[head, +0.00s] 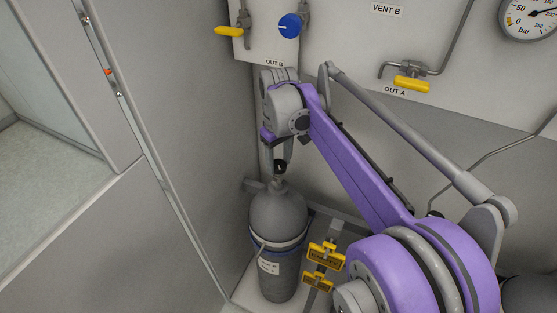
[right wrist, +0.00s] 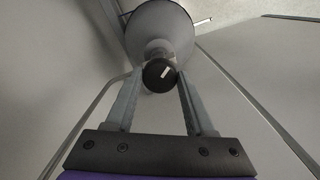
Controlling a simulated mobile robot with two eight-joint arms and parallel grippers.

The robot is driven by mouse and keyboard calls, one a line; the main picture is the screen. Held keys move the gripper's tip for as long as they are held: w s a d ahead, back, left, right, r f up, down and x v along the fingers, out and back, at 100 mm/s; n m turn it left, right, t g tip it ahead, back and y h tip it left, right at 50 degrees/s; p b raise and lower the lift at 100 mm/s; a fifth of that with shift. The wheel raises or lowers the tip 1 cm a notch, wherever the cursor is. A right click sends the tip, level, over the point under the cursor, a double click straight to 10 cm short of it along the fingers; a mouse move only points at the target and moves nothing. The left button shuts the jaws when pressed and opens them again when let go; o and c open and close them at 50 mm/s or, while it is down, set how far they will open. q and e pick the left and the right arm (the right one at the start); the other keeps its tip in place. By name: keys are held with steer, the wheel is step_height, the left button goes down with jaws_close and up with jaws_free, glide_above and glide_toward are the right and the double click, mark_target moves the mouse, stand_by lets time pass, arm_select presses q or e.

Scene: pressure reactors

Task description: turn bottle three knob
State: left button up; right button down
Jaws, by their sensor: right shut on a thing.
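A grey gas bottle (head: 278,222) stands upright in the corner in the head view, with a strap round it and a white label. Its black knob (head: 280,166) sits on top. My right gripper (head: 279,164) reaches down over the bottle and is shut on the knob. In the right wrist view the round black knob (right wrist: 159,75) with a white mark lies between the two fingertips of my right gripper (right wrist: 160,78), and the grey bottle (right wrist: 160,28) shows behind it. The left gripper is not in view. No number on the bottle is readable.
Above is a panel with a blue knob (head: 290,25), yellow valve handles (head: 411,83) and a pressure gauge (head: 530,15). A grey wall (head: 190,130) stands close on the left.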

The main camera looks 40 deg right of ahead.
mark_target(279, 164)
steer(key=n, duration=0.5)
steer(key=shift+n, duration=0.3)
steer(key=n, duration=0.4)
steer(key=shift+n, duration=0.3)
steer(key=shift+c, duration=1.3)
jaws_free()
steer(key=shift+r, duration=0.1)
step_height(279, 164, up, 11)
steer(key=shift+p, duration=0.3)
